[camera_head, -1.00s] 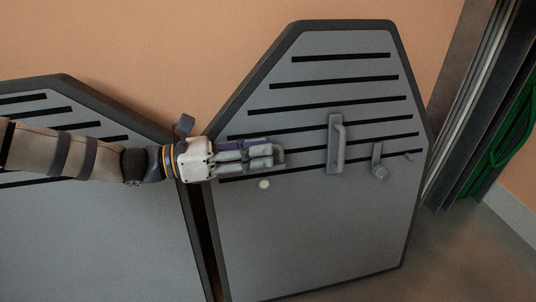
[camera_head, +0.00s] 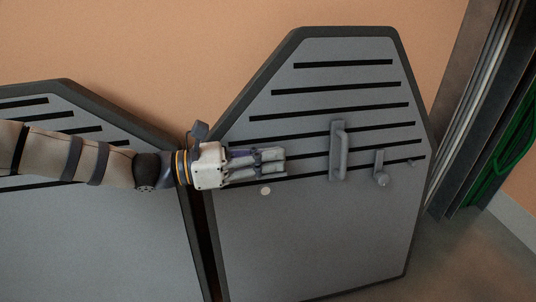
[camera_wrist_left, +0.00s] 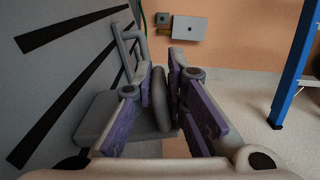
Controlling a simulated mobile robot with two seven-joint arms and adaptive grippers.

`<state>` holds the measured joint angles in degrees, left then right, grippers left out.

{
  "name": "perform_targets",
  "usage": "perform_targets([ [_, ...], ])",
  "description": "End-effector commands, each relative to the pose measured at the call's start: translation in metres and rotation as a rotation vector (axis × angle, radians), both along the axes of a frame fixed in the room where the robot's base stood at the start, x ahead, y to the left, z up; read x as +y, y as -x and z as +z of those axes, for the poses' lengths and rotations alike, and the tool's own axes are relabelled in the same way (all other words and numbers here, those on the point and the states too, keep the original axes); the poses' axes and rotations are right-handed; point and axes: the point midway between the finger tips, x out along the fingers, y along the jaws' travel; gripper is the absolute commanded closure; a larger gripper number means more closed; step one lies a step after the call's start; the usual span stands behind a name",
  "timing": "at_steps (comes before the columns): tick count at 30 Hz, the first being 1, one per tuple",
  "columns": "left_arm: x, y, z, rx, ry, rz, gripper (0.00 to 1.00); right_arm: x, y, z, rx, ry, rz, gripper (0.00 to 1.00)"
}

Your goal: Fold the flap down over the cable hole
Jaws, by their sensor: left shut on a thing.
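My left gripper (camera_head: 284,162) comes in from the left, in front of the right-hand grey slotted panel (camera_head: 320,225). In the left wrist view its purple-lined fingers (camera_wrist_left: 168,95) are closed on a grey rounded piece (camera_wrist_left: 160,98). A flat grey block (camera_wrist_left: 100,122) sits beside it. In the head view the held piece is hidden by the fingers. I cannot tell for sure whether it is the flap. The cable hole cannot be made out. My right gripper is not in view.
A grey bar handle (camera_head: 338,150) and a small knob (camera_head: 381,179) stand out right of my fingers. A second slotted panel (camera_head: 90,245) is at left. Green cables (camera_head: 515,135) hang at right. A blue post (camera_wrist_left: 292,65) shows in the wrist view.

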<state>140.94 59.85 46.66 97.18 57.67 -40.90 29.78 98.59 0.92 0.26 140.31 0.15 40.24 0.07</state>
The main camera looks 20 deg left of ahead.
Motion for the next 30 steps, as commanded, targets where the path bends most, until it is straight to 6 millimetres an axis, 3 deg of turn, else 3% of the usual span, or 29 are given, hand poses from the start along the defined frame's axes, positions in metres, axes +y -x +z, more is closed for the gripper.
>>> perform_targets([
  [30,-0.008,0.015,-0.038,-0.748,-0.509,0.016,1.00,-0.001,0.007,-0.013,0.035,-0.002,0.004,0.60],
])
